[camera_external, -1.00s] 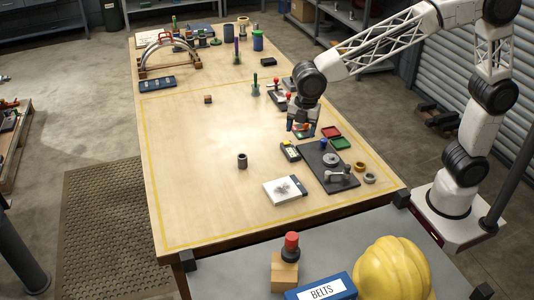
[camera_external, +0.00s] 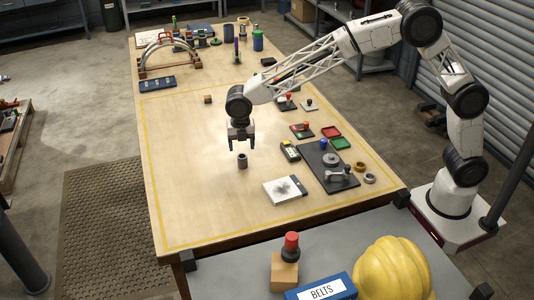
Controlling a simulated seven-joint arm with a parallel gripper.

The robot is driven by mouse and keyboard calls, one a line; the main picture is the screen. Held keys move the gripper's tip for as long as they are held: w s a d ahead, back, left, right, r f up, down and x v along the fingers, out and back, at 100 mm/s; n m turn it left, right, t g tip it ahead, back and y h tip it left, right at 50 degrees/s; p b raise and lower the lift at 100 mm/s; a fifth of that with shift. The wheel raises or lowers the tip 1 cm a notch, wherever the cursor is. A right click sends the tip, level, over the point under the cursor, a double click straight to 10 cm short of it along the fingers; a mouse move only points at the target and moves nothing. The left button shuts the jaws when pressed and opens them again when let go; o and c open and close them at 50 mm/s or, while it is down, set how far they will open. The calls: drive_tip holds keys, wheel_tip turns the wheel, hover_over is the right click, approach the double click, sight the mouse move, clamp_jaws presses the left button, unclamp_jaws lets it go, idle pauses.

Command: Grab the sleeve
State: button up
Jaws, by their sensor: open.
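The sleeve looks to be the small dark grey hollow cylinder (camera_external: 242,161) standing upright on the wooden table, left of the middle of the work area. My gripper (camera_external: 241,148) points down just above it, with its two fingers apart and nothing between them. The fingertips look a little higher than the sleeve's top rim; the exact gap cannot be told from this one view.
A small brown block (camera_external: 208,99) lies behind. The table to the left is clear.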

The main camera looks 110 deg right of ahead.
sight(243, 161)
drive_tip(key=shift+w+d+f, duration=0.15)
drive_tip(key=shift+f, duration=1.3)
drive_tip(key=shift+s+f, duration=0.2)
drive_tip(key=shift+f, duration=2.4)
drive_tip(key=c, duration=1.1)
